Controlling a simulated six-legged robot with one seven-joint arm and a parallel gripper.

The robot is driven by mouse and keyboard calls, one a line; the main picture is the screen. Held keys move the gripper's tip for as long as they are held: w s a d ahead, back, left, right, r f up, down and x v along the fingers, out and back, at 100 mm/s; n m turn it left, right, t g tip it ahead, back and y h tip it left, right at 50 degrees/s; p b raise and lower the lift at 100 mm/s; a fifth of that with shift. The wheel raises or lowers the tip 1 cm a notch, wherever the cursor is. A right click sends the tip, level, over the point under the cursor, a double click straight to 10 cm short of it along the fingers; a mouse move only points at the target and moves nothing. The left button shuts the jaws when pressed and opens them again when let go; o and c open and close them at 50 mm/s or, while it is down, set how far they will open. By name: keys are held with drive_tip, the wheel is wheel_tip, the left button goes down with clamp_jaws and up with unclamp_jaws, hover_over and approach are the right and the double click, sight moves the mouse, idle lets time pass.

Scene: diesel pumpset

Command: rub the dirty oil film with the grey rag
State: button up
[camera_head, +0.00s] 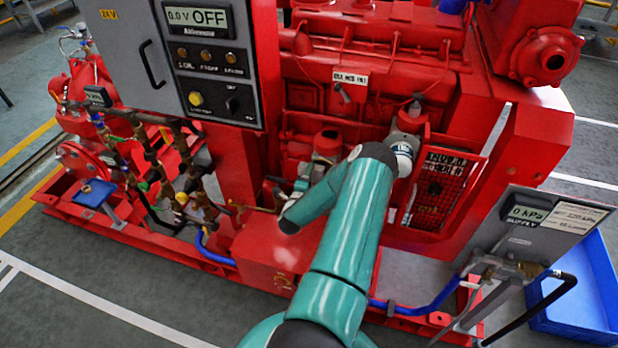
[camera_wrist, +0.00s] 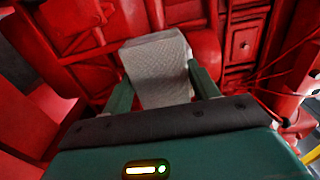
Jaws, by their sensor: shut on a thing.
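The grey rag (camera_wrist: 160,72) is a pale, textured pad in the wrist view. My gripper (camera_wrist: 161,84) is shut on it, with one green finger on each side. The rag's far part lies in front of red machine surfaces; I cannot tell whether it touches them. In the head view my green arm bends down to the left by the red pumpset, and the rag cannot be made out there. I cannot pick out the dirty oil film for certain in either view.
A grey control panel (camera_head: 212,60) reading OFF stands at the upper left. Brass pipes and valves (camera_head: 165,165) crowd the left side. A gauge box (camera_head: 540,225) reading 0 kPa and a blue bin (camera_head: 585,290) are at the right. Grey floor is open at the lower left.

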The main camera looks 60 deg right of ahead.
sight(319, 178)
drive_tip(key=shift+w+d, duration=0.1)
drive_tip(key=shift+d, duration=0.55)
drive_tip(key=shift+s+d, duration=0.15)
drive_tip(key=shift+s, duration=1.6)
drive_tip(key=shift+w+r, duration=0.1)
drive_tip(key=shift+w, duration=1.75)
drive_tip(key=s+a, duration=0.1)
drive_tip(key=a, duration=0.5)
drive_tip(key=shift+a, duration=0.15)
